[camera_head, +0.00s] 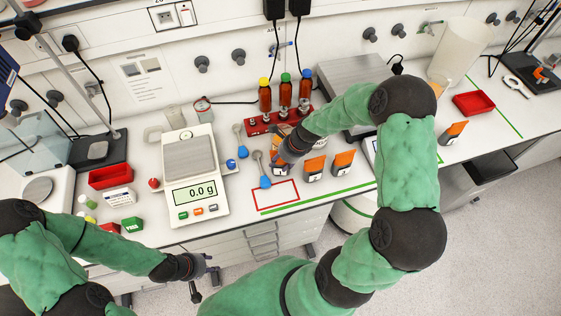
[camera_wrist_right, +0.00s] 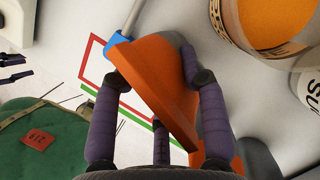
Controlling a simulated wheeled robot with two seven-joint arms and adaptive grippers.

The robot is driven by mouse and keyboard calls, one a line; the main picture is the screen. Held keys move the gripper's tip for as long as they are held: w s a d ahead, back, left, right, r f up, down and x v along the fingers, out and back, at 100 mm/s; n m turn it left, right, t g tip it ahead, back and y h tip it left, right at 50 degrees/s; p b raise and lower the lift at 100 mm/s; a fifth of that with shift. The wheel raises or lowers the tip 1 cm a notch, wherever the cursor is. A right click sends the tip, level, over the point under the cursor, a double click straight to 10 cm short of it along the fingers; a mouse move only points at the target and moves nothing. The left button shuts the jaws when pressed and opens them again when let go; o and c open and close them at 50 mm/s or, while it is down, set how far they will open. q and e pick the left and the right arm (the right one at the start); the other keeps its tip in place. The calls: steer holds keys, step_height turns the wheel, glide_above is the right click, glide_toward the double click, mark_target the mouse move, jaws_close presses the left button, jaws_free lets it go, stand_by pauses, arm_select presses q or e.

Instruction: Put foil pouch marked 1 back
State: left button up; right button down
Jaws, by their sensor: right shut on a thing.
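My right gripper (camera_wrist_right: 155,95) is shut on an orange foil pouch (camera_wrist_right: 150,72), which is tilted between its fingers in the right wrist view. In the head view this gripper (camera_head: 287,158) is over the bench, just left of two standing orange-and-white pouches (camera_head: 314,168) (camera_head: 343,161). Another such pouch (camera_head: 453,130) stands further right. Pouch numbers are too small to read or turned away. A red outlined rectangle (camera_head: 297,192) lies on the bench in front of the held pouch. My left gripper (camera_head: 203,279) is open and empty in front of the bench.
A balance (camera_head: 197,206) reading 0.0 g stands left of the rectangle. Blue-ended spatulas (camera_head: 265,182) lie close to the held pouch. A red rack (camera_head: 257,128) with several capped bottles stands behind. A green line (camera_head: 330,193) runs along the front edge.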

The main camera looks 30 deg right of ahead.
steer(key=c, duration=0.7)
jaws_free()
steer(key=shift+f, duration=0.15)
steer(key=p+v, duration=0.1)
steer(key=v, duration=1.1)
steer(key=shift+r+p, duration=0.2)
steer(key=shift+p, duration=0.1)
